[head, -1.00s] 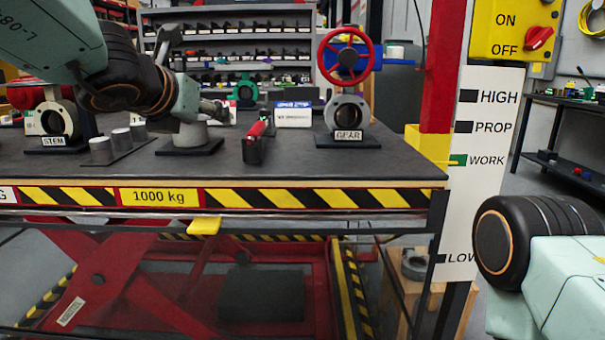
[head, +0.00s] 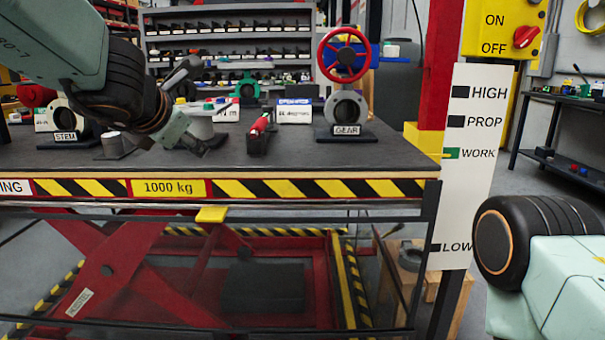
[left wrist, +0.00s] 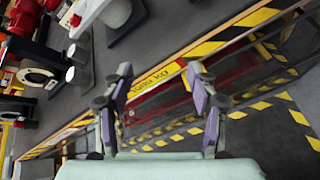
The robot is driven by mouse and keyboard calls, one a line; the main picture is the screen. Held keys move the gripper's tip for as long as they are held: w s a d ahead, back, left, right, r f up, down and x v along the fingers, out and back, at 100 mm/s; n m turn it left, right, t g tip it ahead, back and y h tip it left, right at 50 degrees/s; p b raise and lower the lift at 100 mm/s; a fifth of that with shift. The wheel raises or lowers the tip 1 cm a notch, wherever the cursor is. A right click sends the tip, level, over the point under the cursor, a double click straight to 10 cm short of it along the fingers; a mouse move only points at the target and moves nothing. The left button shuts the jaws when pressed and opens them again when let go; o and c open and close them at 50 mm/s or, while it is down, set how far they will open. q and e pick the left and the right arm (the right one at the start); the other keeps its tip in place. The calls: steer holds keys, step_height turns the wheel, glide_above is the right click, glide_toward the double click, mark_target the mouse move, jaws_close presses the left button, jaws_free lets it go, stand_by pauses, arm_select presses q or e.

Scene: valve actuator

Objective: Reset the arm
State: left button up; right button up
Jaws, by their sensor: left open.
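My left arm reaches in from the upper left in the head view. My left gripper (head: 205,145) is over the front part of the lift table (head: 330,160), partly hidden behind its own wrist. In the left wrist view my left gripper (left wrist: 160,73) has its two purple-grey fingers spread apart with nothing between them; the table's striped front edge lies beyond. My right arm shows only as a link at the lower right of the head view; its gripper is out of view.
On the table stand a GEAR valve (head: 347,105) with a red handwheel (head: 343,55), a STEM valve (head: 65,115) and a red-handled tool (head: 260,130). Right of the table are a height board (head: 470,190) and a yellow ON/OFF switch box (head: 505,30).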

arm_select(q)
steer(key=s+a+f+m+g+y+p, duration=0.15)
steer(key=s+f+m, duration=0.25)
steer(key=f+m, duration=0.4)
steer(key=s+a+f+m+g+y+p, duration=0.1)
steer(key=s+a+f+m+g+p, duration=0.2)
steer(key=f+m, duration=0.55)
steer(key=s+a+f+m+y, duration=0.1)
steer(key=s+a+f+m, duration=0.2)
steer(key=s+f+m, duration=0.5)
steer(key=s+d+f+m+g+h+p, duration=0.1)
steer(key=s+f+g+p, duration=0.1)
steer(key=s+f, duration=0.3)
steer(key=s+d+f+m+g+h+p, duration=0.1)
steer(key=s+f, duration=0.5)
steer(key=s, duration=0.7)
steer(key=s+d+f+m+g+h+p, duration=0.2)
steer(key=s+f, duration=0.4)
steer(key=s, duration=0.4)
steer(key=d+g, duration=0.1)
steer(key=g, duration=0.1)
steer(key=shift+d+f+g+p, duration=0.15)
steer(key=shift+f+g+p, duration=0.05)
steer(key=shift+g+p, duration=0.2)
